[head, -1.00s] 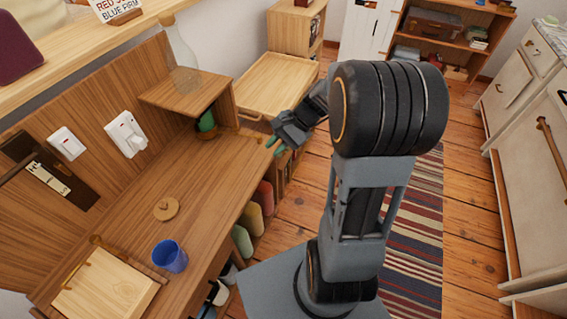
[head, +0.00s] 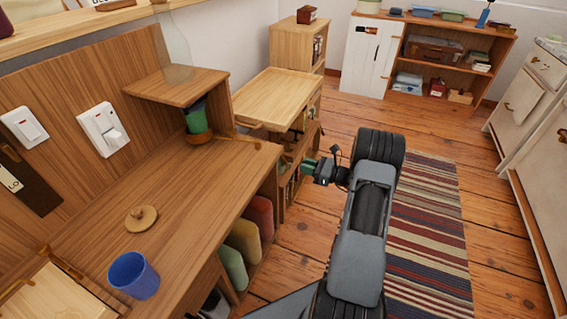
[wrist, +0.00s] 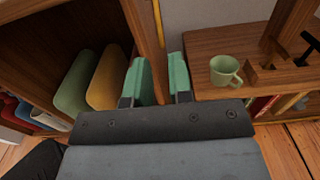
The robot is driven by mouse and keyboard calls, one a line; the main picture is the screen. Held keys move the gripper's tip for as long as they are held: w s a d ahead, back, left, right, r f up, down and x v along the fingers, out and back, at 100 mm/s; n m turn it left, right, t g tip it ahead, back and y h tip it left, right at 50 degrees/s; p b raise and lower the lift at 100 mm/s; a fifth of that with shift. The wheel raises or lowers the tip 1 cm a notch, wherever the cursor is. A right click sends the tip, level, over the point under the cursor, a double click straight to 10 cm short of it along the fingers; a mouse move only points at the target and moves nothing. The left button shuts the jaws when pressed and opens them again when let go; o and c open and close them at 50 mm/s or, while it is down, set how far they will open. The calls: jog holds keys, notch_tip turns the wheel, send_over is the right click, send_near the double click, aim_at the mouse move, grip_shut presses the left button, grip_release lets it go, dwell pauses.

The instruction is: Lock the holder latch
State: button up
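My gripper (head: 309,166) is in front of the open side of the low wooden cabinet, right of the desk's end. In the wrist view its two green fingers (wrist: 160,80) stand apart with nothing gripped between them. A brown wooden bracket-like piece (wrist: 265,74) stands on a cabinet shelf at the right of the wrist view, with a dark lever-like part (wrist: 311,42) beside it. These may be the holder and its latch, but I cannot tell for sure or read the latch position. A pale green mug (wrist: 225,70) sits left of the bracket, right of my fingers.
The desk (head: 190,190) carries a blue cup (head: 134,276), a round wooden lid (head: 141,218) and a green object (head: 195,117) under a small shelf. Coloured rounded items (head: 243,241) stand below the desk. Wooden floor (head: 320,215) lies between desk and striped rug (head: 430,220).

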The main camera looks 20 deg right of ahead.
aim_at(285, 160)
jog(key=b+x, duration=0.2)
jog(key=x, duration=0.7)
jog(key=shift+a, duration=0.15)
grip_shut()
